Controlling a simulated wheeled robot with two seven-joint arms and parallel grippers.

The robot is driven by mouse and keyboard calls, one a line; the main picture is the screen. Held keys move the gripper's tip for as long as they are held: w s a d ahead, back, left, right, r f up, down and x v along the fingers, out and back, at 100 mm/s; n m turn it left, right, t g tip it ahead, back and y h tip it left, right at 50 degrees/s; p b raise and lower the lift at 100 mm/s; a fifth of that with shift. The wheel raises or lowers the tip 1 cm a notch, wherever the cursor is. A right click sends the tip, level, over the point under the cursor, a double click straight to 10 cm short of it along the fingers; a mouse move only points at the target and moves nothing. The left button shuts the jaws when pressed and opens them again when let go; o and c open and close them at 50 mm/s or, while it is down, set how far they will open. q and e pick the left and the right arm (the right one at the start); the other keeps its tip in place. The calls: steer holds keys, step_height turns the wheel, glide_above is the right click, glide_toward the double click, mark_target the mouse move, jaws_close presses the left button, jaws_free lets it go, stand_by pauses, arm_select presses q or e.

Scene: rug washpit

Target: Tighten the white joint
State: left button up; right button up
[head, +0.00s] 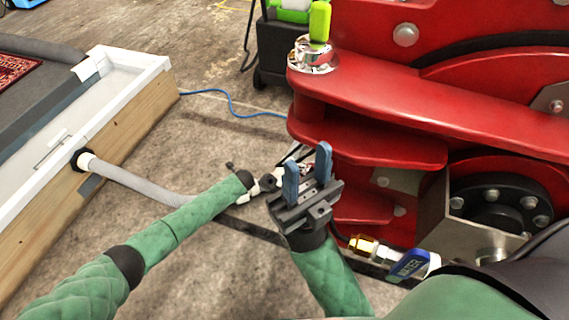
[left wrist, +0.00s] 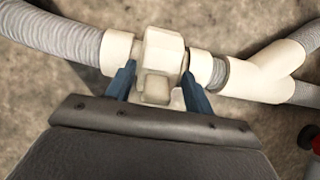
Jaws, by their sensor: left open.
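The white joint (left wrist: 157,60) lies on the floor in the left wrist view, between a grey ribbed hose on the left and a white Y-shaped fitting (left wrist: 272,72) on the right. It has a blocky middle part. My left gripper (left wrist: 158,78) is open, with one blue finger on each side of that middle part; whether they touch it I cannot tell. In the head view the joint is mostly hidden by my arms and grippers. My right gripper (head: 307,172) is open and empty, its blue fingers pointing up, close to the left one.
A grey hose (head: 145,185) runs from a white-lined wooden pit (head: 130,115) under my left arm. A large red machine (head: 430,100) stands close on the right. A brass fitting (head: 363,243) and a blue-labelled valve (head: 411,265) are beside it. A blue cable (head: 225,97) crosses the floor.

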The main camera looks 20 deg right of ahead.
arm_select(q)
steer(key=shift+w+a+g+h+b, duration=0.15)
steer(key=shift+w+g+b, duration=0.9)
steer(key=shift+b, duration=0.65)
steer(key=shift+w+a+g+h+b, duration=0.15)
steer(key=shift+w+g+b, duration=0.7)
steer(key=shift+g+b, duration=0.6)
steer(key=shift+w+g+b, duration=0.4)
steer(key=shift+w+b, duration=0.05)
steer(key=shift+b, duration=0.8)
step_height(320, 180, up, 8)
steer(key=r+p, duration=0.1)
steer(key=p, duration=0.2)
steer(key=s+d+r+n+t+h, duration=0.1)
steer(key=s+d+n+t+h, duration=0.15)
steer(key=d, duration=0.45)
steer(key=s+d+n+t+h, duration=0.1)
steer(key=s+d+n+h, duration=0.25)
steer(key=d, duration=0.35)
steer(key=s+d+r+n+t+h, duration=0.2)
steer(key=s+r, duration=0.1)
steer(key=r, duration=0.3)
steer(key=s+d+r+n+t+h+b, duration=0.1)
steer(key=s+d+r+n+t+h, duration=0.1)
steer(key=r, duration=0.4)
steer(key=shift+s+d+r+n+t+h, duration=0.25)
steer(key=shift+s+d+n+t, duration=0.4)
steer(key=shift+s, duration=0.6)
steer(key=shift+a+f, duration=0.1)
steer(key=shift+a, duration=0.05)
